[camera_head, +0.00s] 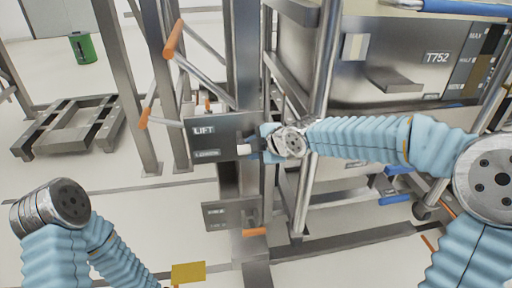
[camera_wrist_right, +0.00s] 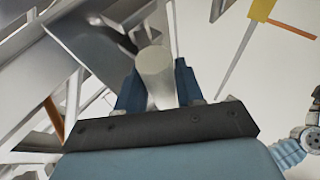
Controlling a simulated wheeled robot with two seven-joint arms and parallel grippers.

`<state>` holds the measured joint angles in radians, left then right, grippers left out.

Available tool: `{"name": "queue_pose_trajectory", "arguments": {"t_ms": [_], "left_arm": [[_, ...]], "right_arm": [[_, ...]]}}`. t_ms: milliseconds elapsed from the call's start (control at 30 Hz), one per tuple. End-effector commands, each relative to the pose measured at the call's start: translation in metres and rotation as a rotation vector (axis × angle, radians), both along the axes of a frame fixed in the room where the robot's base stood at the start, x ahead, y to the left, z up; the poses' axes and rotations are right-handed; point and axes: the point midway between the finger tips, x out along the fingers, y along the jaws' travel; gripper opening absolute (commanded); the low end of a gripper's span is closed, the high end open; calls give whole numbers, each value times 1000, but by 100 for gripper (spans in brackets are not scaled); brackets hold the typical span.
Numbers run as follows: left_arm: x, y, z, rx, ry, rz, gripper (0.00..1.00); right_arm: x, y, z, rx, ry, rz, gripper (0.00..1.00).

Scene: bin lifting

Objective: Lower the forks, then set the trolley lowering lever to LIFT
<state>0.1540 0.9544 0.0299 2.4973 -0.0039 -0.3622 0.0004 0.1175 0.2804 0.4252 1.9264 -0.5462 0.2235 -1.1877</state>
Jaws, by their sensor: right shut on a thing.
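The grey lever panel (camera_head: 222,130) stands on the trolley's metal column in the middle of the head view. It reads LIFT at the top and has a smaller, unclear label below. My right gripper (camera_head: 254,147) is at the panel's right edge, beside the lower label. In the right wrist view my right gripper (camera_wrist_right: 158,85) is shut on a pale, round-ended lever (camera_wrist_right: 153,66) between its blue fingers. The lever's light tip (camera_head: 243,149) shows just left of the gripper in the head view. I cannot make out the forks clearly. My left gripper is out of view.
A second plate (camera_head: 229,214) with an orange handle (camera_head: 254,231) is lower on the column. A low metal frame (camera_head: 70,126) and a green bin (camera_head: 83,47) stand left, with open floor around.

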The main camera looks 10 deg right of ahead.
Motion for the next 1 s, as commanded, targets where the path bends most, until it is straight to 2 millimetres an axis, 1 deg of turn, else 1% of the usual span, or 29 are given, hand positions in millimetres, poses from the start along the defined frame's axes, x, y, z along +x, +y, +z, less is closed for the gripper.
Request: {"name": "queue_pose_trajectory", "arguments": {"t_ms": [33,400,433,600,633,867,1000], "left_arm": [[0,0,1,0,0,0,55],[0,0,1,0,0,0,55],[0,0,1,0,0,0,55],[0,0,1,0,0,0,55],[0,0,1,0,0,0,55],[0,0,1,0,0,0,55],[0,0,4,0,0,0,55]], "right_arm": [[4,-2,5,4,-12,-6,0],[5,-2,10,7,-26,-6,0],[5,-2,10,7,-26,-7,41],[5,-2,9,6,-24,-6,67],[5,-2,9,6,-23,-6,69],[3,-1,7,5,-18,-4,69],[-1,-5,13,3,-18,-5,69]]}}
